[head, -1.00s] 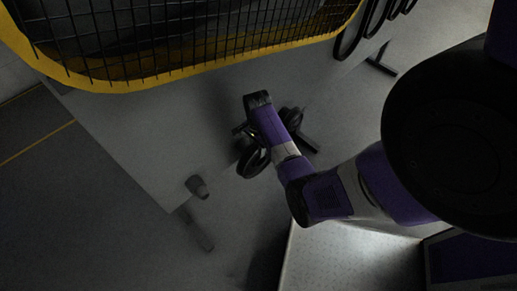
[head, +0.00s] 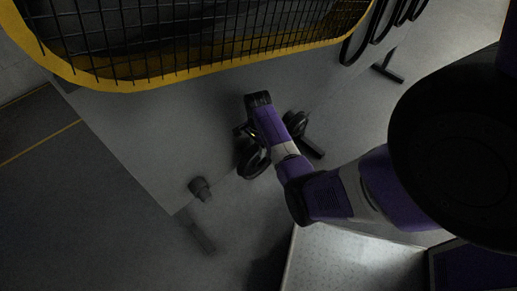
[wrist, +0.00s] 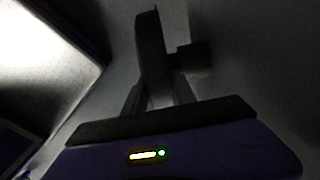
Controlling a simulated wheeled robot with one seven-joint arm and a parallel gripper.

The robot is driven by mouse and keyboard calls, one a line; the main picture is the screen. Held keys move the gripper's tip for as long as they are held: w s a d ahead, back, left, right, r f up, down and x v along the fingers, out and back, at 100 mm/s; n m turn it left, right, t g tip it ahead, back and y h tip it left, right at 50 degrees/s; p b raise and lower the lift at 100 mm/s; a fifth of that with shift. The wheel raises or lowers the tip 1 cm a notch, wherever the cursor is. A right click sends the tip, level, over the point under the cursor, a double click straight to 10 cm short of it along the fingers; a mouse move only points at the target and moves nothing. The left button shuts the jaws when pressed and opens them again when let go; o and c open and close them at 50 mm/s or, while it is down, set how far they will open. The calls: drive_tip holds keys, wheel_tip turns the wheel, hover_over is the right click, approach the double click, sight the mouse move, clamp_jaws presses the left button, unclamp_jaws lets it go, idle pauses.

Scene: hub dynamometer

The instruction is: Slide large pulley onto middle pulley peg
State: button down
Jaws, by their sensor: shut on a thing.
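My gripper (wrist: 158,98) is shut on the large pulley (wrist: 152,55), a dark disc seen nearly edge-on in the wrist view. In the head view the pulley (head: 252,162) is a dark round shape below the end of my arm, close to the grey panel. A short dark cylinder (wrist: 190,58) sticks out to the right of the disc in the wrist view; I cannot tell whether it is a hub or a peg. The middle pulley peg cannot be made out behind my arm and the pulley.
A dark stub (head: 199,188) juts from the panel (head: 140,140) at lower left. Another dark round part (head: 296,122) sits right of my forearm. A yellow-framed mesh guard (head: 200,55) spans the top. A pale speckled surface (head: 350,262) lies at the bottom.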

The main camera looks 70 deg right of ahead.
drive_tip(key=shift+w+d, duration=0.3)
drive_tip(key=shift+w, duration=0.1)
drive_tip(key=shift+w+d+b, duration=0.25)
drive_tip(key=shift+w+b, duration=0.1)
drive_tip(key=shift+w, duration=0.05)
drive_tip(key=shift+w+d, duration=0.2)
drive_tip(key=shift+w, duration=0.15)
idle(0.7)
drive_tip(key=c, duration=1)
unclamp_jaws()
drive_tip(key=shift+o, duration=0.4)
drive_tip(key=shift+s+f, duration=0.1)
drive_tip(key=o, duration=0.3)
drive_tip(key=shift+a+f, duration=0.1)
drive_tip(key=shift+r, duration=0.25)
